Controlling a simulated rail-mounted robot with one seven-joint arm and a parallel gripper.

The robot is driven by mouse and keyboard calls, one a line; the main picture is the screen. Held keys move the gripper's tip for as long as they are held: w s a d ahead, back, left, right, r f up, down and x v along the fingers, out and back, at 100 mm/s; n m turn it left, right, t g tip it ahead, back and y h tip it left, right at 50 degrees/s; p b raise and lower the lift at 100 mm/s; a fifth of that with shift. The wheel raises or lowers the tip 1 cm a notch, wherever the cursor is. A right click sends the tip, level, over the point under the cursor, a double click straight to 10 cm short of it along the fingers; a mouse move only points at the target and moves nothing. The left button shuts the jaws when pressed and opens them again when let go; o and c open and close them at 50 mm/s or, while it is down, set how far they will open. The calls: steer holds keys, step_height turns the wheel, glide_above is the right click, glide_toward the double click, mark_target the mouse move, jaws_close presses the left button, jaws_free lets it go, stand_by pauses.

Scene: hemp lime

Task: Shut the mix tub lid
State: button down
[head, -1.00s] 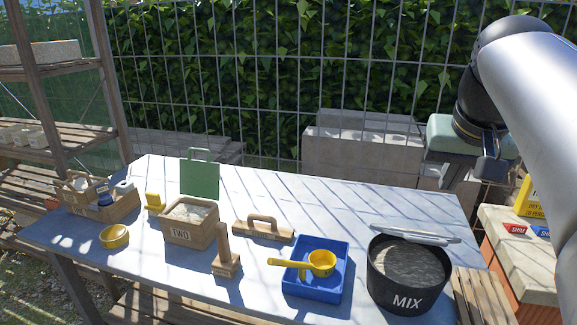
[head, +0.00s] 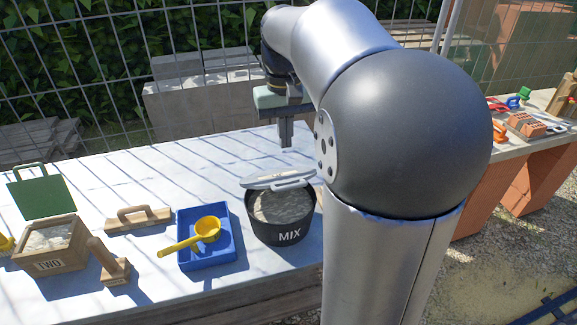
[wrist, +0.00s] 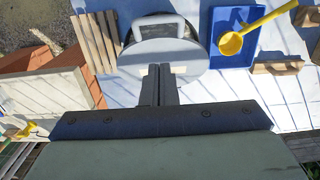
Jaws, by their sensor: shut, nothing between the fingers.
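The black mix tub (head: 283,233), marked MIX, stands on the table with grey mix showing inside. Its grey lid (head: 262,181) is open, raised at the far rim, with a handle (head: 293,184) on it. My gripper (head: 286,146) is shut and empty, pointing down just behind and above the lid, with no clear contact. In the wrist view, the shut fingers (wrist: 160,70) overlap the grey lid (wrist: 145,48), whose handle (wrist: 155,20) is at the far side. The tub is mostly hidden behind the lid there.
A blue tray (head: 190,260) with a yellow scoop (head: 207,229) stands left of the tub. A wooden float (head: 138,219), a box marked TWO (head: 50,262) and a green board (head: 40,193) are farther left. The table behind the tray is clear.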

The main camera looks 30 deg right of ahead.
step_height(320, 180, down, 4)
steer(key=shift+s, duration=0.15)
steer(key=shift+s+a+f, duration=0.15)
steer(key=shift+s+f, duration=0.5)
steer(key=shift+f, duration=0.15)
steer(key=shift+s+a+f, duration=0.15)
steer(key=shift+s+f, duration=0.5)
steer(key=shift+f, duration=0.15)
steer(key=s+a+f+t+b, duration=0.1)
steer(key=s+f+b, duration=0.4)
steer(key=f+b, duration=0.8)
steer(key=shift+s+t, duration=0.3)
steer(key=shift+t, duration=0.6)
steer(key=shift+a+r, duration=0.1)
